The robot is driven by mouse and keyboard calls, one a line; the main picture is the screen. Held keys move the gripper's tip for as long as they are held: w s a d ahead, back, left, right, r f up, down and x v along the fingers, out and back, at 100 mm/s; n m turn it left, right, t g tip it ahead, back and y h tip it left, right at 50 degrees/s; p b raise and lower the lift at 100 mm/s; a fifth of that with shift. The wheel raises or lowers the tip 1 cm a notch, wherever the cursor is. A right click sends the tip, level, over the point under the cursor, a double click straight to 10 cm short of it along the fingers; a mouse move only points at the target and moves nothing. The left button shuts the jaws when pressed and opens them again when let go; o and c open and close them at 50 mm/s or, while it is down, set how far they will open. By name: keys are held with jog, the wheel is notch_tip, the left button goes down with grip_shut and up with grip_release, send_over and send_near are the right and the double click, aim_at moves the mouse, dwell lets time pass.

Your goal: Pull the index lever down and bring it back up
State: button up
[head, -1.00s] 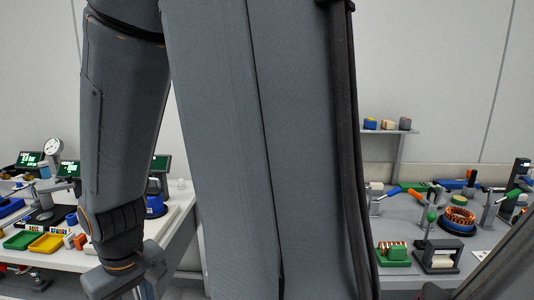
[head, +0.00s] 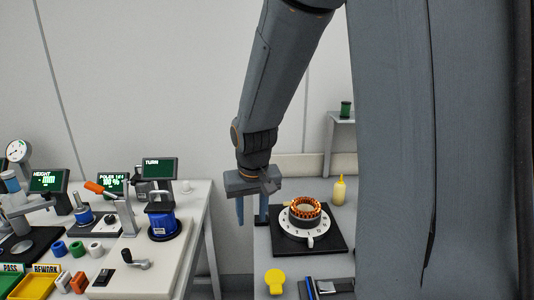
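My gripper (head: 252,215) hangs below my arm, just left of the indexing fixture. Two finger-like prongs point down with a gap between them, and I see nothing held there. The fixture has a black square base (head: 327,244), a white numbered dial (head: 291,227) and a ring of copper windings (head: 305,208) on top. A small white tab (head: 310,241) sticks out at the dial's front. I cannot clearly pick out the index lever; part of the fixture's left side is close behind my gripper.
A yellow bottle (head: 339,192) stands behind the fixture. A yellow piece (head: 274,282) lies at the front. The left bench holds a blue unit (head: 162,225), an orange-handled clamp (head: 96,188), screens and trays. A gap separates the benches. My large grey body part blocks the right.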

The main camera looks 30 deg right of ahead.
jog(key=w+d+r+m+t+h+p, duration=0.1)
jog(key=w+d+r+p, duration=0.1)
jog(key=w+d+r, duration=0.3)
jog(key=w+d+r+m+p, duration=0.1)
jog(key=w+d+r+m, duration=0.2)
jog(key=w, duration=0.5)
jog(key=shift+n, duration=0.6)
jog(key=shift+d+b+x, duration=0.2)
jog(key=shift+b+x, duration=1.1)
jog(key=shift+x, duration=0.85)
jog(key=shift+d+b+x, duration=0.2)
jog(key=shift+b+x, duration=1.05)
jog(key=shift+x, duration=0.9)
jog(key=shift+w+t, duration=0.1)
jog(key=shift+t, duration=0.2)
